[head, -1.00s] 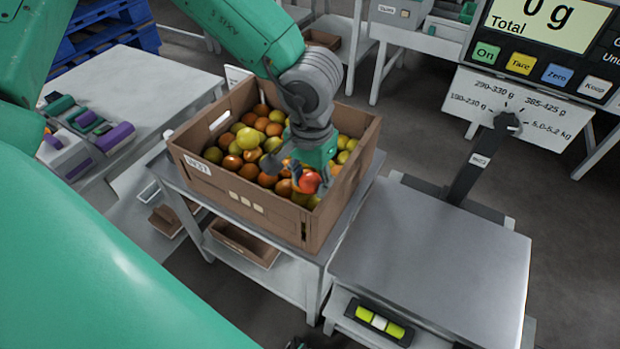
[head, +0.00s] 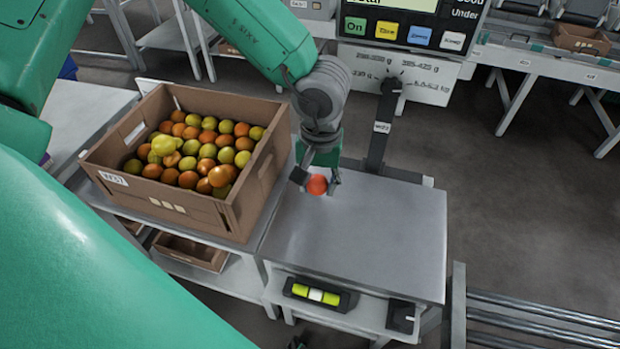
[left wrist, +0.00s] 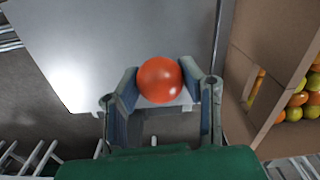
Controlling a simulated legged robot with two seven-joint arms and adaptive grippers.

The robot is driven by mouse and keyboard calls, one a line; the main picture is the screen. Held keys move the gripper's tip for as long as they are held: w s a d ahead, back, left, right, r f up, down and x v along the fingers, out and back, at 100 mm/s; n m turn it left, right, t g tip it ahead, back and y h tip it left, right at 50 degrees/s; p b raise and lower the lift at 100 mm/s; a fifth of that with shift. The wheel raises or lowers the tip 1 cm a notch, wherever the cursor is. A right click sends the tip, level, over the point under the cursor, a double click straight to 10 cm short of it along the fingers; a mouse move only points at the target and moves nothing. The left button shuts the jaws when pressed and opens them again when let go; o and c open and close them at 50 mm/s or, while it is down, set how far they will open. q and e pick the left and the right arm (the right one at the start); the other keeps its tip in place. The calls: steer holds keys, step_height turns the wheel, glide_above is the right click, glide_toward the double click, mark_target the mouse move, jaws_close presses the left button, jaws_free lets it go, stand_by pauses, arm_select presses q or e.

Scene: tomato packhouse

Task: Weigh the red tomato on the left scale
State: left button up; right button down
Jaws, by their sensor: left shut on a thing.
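My left gripper (head: 317,183) is shut on the red tomato (head: 317,185) and holds it over the left part of the scale's flat metal plate (head: 370,240). In the left wrist view the red tomato (left wrist: 160,79) sits between the two fingers, with the plate (left wrist: 130,30) behind it. Whether the tomato touches the plate I cannot tell. The scale's display (head: 405,5) stands on a dark post behind the plate, its upper part cut off by the frame. My right gripper is not in view.
A brown crate (head: 237,215) of yellow, orange and reddish tomatoes stands left of the plate, its wall close to the plate's left edge. A yellow-green level (head: 316,295) sits below the plate's front. A roller conveyor (head: 540,325) is at the lower right. The plate's right side is clear.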

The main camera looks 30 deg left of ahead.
arm_select(q)
steer(key=w+d+f+n, duration=0.3)
steer(key=w+f+n, duration=0.25)
steer(key=n, duration=1.65)
glide_above(361, 220)
steer(key=f, duration=0.5)
steer(key=shift+s+a, duration=0.15)
steer(key=shift+a, duration=0.05)
steer(key=shift+w+d+f+n, duration=0.2)
steer(key=shift+d+f+n, duration=0.1)
steer(key=shift+n, duration=0.4)
step_height(361, 220, down, 2)
steer(key=shift+a+f+b, duration=0.1)
steer(key=shift+b, duration=1.15)
step_height(361, 220, down, 2)
steer(key=shift+f+b, duration=0.1)
steer(key=shift+b, duration=0.95)
steer(key=shift+r+p, duration=0.35)
steer(key=shift+p, duration=0.15)
steer(key=shift+f, duration=0.1)
steer(key=shift+f, duration=0.5)
